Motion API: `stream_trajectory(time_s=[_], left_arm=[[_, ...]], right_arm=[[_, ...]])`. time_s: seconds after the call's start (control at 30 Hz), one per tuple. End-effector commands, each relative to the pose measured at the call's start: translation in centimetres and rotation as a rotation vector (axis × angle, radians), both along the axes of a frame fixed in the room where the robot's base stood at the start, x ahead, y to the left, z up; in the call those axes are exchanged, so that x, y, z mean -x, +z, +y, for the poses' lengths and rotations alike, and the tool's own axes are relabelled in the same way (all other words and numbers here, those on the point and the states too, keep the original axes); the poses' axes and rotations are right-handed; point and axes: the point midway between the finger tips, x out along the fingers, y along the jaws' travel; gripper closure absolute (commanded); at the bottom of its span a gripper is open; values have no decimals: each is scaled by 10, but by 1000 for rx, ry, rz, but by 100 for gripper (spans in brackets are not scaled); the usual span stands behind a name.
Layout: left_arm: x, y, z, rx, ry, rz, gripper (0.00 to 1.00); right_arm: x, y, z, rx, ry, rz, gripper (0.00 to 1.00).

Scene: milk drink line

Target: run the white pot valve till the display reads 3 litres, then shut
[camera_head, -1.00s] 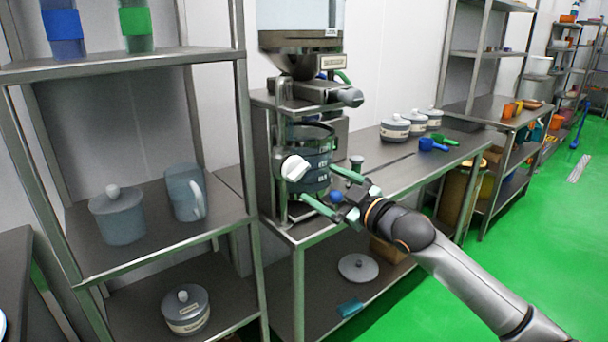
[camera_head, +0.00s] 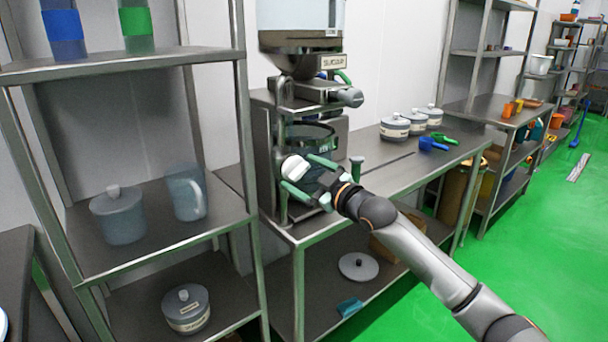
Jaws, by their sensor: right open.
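A white valve knob (camera_head: 295,168) sits on the front of the dispenser on the metal table, before a dark clear pot (camera_head: 312,135). My right gripper (camera_head: 303,172) is open, with its two green fingers on either side of the white knob, one upper right and one lower left. Whether the fingers touch the knob I cannot tell. The gripper covers much of the pot's lower front. No display reading can be made out. My left gripper is not in view.
A hopper labelled SUGAR (camera_head: 332,62) with a grey knob (camera_head: 350,97) stands above the pot. A small green-topped item (camera_head: 357,168) stands right of the gripper. Lidded jars (camera_head: 394,127) and blue and green scoops (camera_head: 432,144) lie farther along the table. A metal shelf (camera_head: 150,258) stands left.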

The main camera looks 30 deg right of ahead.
Motion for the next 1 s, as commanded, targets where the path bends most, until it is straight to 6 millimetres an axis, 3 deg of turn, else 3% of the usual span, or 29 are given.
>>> stream_trajectory(time_s=[0.07, 0.73, 1.0], left_arm=[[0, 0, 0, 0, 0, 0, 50], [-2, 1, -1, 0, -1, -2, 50], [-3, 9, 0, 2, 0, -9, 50]], right_arm=[[0, 0, 0, 0, 0, 0, 6], [0, 0, 0, 0, 0, 0, 82], [0, 2, 0, -36, -1, 5, 83]])
